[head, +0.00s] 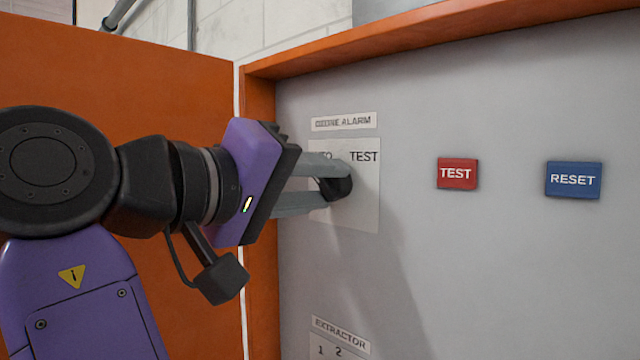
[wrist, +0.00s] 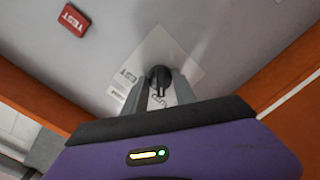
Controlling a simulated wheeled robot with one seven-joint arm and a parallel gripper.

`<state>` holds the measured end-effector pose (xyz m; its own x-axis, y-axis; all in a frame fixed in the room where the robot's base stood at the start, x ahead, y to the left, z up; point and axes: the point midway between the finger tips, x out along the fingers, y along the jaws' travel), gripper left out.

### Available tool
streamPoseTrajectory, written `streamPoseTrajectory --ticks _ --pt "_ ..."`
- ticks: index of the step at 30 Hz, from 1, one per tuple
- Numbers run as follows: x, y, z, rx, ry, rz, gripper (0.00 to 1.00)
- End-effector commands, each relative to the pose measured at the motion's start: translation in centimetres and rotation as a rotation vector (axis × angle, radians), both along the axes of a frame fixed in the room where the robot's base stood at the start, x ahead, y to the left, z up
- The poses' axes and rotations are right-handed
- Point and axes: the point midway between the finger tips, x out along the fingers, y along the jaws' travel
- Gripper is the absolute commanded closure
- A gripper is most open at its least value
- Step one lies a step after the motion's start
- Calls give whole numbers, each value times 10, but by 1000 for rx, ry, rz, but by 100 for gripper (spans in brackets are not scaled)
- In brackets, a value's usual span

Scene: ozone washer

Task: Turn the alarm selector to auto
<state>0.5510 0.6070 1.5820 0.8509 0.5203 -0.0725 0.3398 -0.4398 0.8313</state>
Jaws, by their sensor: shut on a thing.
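The alarm selector is a round black knob (head: 338,186) on a pale plate (head: 365,212) under the "OZONE ALARM" label (head: 342,121). My gripper (head: 335,183) comes in from the left in the head view, its two grey fingers shut on the knob, one above and one below. In the wrist view the knob (wrist: 160,76) sits between the fingertips. The plate's "TEST" mark (head: 364,157) is readable; the other mark, ending in "O", is partly hidden by a finger. I cannot tell for certain which mark the knob points to.
A red TEST button (head: 457,174) and a blue RESET button (head: 573,180) are to the right on the grey panel. An "EXTRACTOR" label (head: 340,333) is below. An orange frame edge (head: 262,220) and orange door (head: 180,90) stand close to my arm on the left.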

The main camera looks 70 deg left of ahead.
Motion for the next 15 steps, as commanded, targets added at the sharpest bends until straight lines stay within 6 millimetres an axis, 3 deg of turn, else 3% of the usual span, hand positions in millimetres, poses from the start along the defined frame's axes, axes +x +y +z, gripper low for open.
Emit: streamPoseTrajectory --ticks 14,15 --pt "-2 1 1 -11 -10 4 100" --pt "-2 1 1 -11 -10 4 61"
